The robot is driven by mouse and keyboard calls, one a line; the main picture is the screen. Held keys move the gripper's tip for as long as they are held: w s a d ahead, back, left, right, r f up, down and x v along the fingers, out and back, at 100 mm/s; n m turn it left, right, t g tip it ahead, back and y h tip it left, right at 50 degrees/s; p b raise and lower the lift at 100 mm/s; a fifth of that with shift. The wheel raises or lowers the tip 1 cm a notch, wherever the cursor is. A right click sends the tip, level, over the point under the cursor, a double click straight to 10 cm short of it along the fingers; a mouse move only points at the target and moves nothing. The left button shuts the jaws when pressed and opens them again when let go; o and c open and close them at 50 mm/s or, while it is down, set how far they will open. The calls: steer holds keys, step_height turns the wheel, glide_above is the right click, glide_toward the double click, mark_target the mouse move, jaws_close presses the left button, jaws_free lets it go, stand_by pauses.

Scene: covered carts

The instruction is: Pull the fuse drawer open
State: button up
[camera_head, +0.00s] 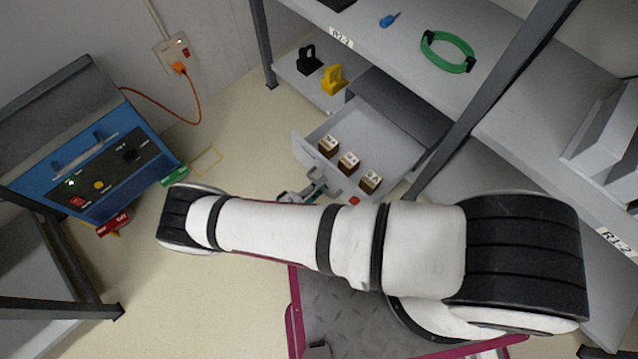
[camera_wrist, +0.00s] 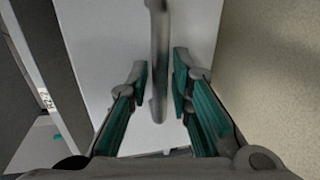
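The fuse drawer (camera_head: 378,128) stands pulled out from under the shelf in the head view. Several small labelled fuse blocks, one of them (camera_head: 348,161), sit inside it. In the wrist view the pale drawer front (camera_wrist: 100,50) fills the middle, with a grey upright bar handle (camera_wrist: 159,45) on it. My gripper (camera_wrist: 158,88) is open, its teal-padded fingers on either side of the handle with a visible gap on both sides. In the head view part of my gripper (camera_head: 308,190) shows just outside the drawer front; my arm hides the rest.
A black padlock (camera_head: 308,60) and a yellow one (camera_head: 334,79) stand on the shelf beside the drawer. A blue control box (camera_head: 95,172) stands left. The floor between is mostly clear.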

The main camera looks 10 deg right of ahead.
steer(key=v, duration=1.1)
steer(key=shift+a, duration=0.25)
steer(key=shift+s, duration=0.15)
